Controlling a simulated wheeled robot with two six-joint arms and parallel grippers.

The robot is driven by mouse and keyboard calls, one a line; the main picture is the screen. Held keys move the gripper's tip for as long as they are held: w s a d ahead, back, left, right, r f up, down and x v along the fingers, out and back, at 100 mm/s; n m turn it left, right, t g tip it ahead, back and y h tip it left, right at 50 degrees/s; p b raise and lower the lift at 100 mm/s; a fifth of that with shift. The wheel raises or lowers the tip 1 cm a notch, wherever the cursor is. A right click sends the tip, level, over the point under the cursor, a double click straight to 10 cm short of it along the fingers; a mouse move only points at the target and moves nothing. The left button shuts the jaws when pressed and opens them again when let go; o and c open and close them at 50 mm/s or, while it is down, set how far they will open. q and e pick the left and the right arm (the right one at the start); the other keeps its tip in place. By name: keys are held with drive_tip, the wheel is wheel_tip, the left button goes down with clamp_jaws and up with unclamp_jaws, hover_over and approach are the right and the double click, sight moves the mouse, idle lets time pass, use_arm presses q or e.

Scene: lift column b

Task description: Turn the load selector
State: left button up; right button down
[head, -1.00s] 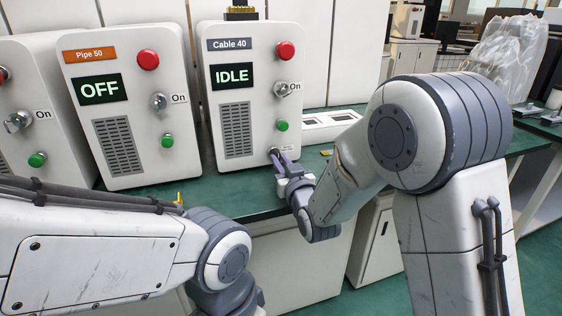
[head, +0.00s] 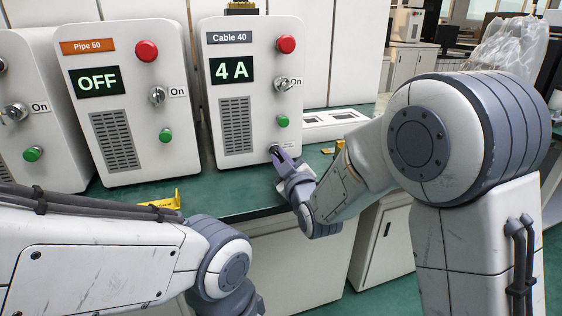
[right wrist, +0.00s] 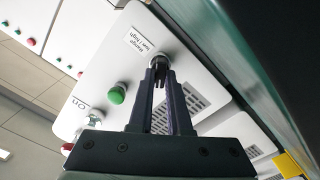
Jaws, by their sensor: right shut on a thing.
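The Cable 40 unit (head: 250,45) is a white box with a lit display (head: 232,70) reading 4 A. Its load selector (head: 273,149) is a small dark knob low on the front, mostly covered by my right gripper (head: 279,154). In the right wrist view, the fingers of my right gripper (right wrist: 160,72) are shut on the selector (right wrist: 160,61), beside a small white label (right wrist: 146,41). The knob's exact angle is hidden. My left arm crosses the lower left of the head view; its gripper is out of the picture.
The Cable 40 unit also has a red button (head: 286,44), a key switch (head: 283,84) marked On and a green button (head: 283,121). The Pipe 50 unit (head: 150,105), showing OFF, stands to its left. Yellow pieces (head: 164,202) lie on the green bench (head: 232,203).

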drive_tip(key=shift+n, duration=0.7)
drive_tip(key=c, duration=0.9)
unclamp_jaws()
drive_tip(key=shift+o, duration=0.2)
